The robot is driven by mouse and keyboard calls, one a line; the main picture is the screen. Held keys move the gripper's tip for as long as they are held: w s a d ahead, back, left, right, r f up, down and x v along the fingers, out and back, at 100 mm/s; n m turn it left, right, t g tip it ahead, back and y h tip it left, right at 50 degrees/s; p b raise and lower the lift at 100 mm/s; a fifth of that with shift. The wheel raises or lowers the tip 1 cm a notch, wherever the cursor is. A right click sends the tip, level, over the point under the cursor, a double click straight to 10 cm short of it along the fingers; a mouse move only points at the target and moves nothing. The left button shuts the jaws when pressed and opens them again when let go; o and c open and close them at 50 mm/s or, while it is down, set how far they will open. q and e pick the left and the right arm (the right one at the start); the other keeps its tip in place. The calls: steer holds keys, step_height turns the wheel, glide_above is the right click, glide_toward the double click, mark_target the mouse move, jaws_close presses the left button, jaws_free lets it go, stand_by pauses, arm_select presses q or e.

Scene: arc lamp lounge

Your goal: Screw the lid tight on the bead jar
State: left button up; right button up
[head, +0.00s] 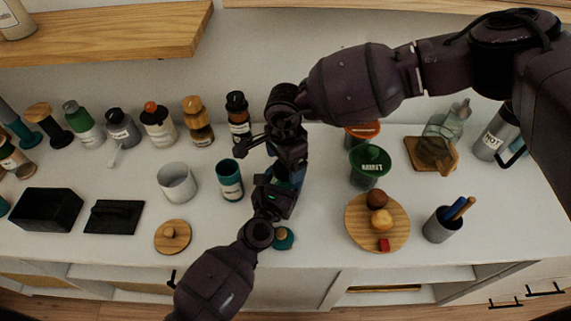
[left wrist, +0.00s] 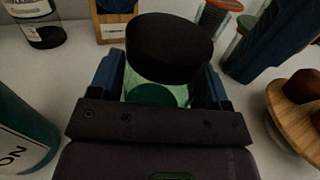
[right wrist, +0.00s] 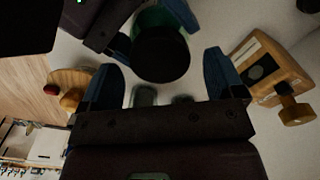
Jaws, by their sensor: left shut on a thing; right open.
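The bead jar (left wrist: 155,93) is clear, with green content low inside, and stands between the blue fingers of my left gripper (left wrist: 165,88). My left gripper (head: 291,178) is shut on the jar; in the head view the arms mostly hide jar and lid. My right gripper (right wrist: 162,80) is open above. In the right wrist view the black lid (right wrist: 161,58) shows beyond and between its fingers, apart from them.
A teal cup (head: 230,182) and white cup (head: 177,183) stand left of the grippers. A green container (head: 370,167) and round wooden board (head: 361,236) with small items are to the right. Several bottles line the wall. A wooden box (right wrist: 262,68) is close in the right wrist view.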

steer(key=shift+r, duration=1.35)
steer(key=shift+c, duration=0.5)
steer(key=shift+r, duration=0.1)
steer(key=shift+r+n, duration=1.1)
steer(key=shift+r, duration=0.5)
steer(key=shift+f, duration=4)
steer(key=shift+c, duration=0.3)
